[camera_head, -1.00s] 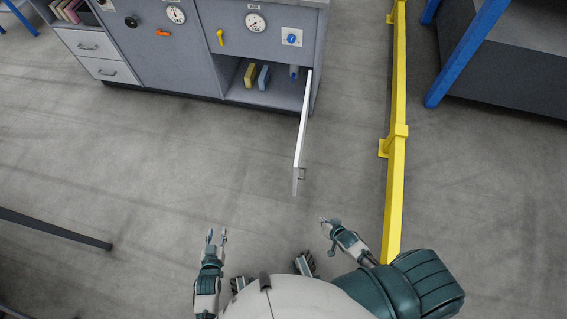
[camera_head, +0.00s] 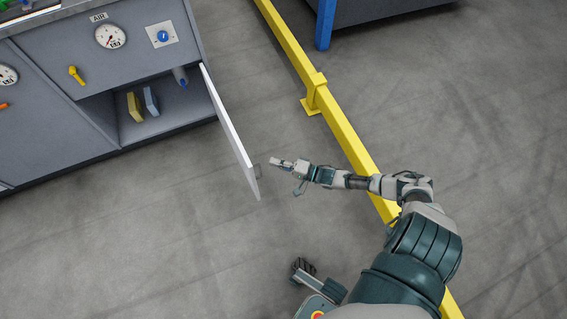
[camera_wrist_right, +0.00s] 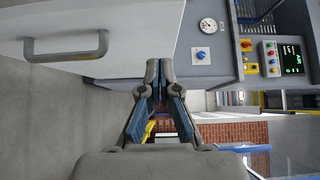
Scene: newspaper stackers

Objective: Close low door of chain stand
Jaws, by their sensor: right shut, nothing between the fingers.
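The low door (camera_head: 230,132) of the grey cabinet stands wide open, swung out from its right side. Its handle (camera_head: 256,169) is on the outer face near the free edge. In the right wrist view the white door (camera_wrist_right: 110,18) fills the upper left, with the handle (camera_wrist_right: 66,48) close by. My right gripper (camera_head: 273,162) is just right of the door's free end, near the handle and seemingly apart from it. In the right wrist view its fingertips (camera_wrist_right: 159,66) are together with nothing between them.
The open compartment (camera_head: 165,110) holds a yellow item (camera_head: 134,106), a blue-grey item (camera_head: 151,101) and a grey cylinder (camera_head: 180,76). A yellow rail (camera_head: 345,135) runs along the floor beneath my right arm. Floor left of the door is clear.

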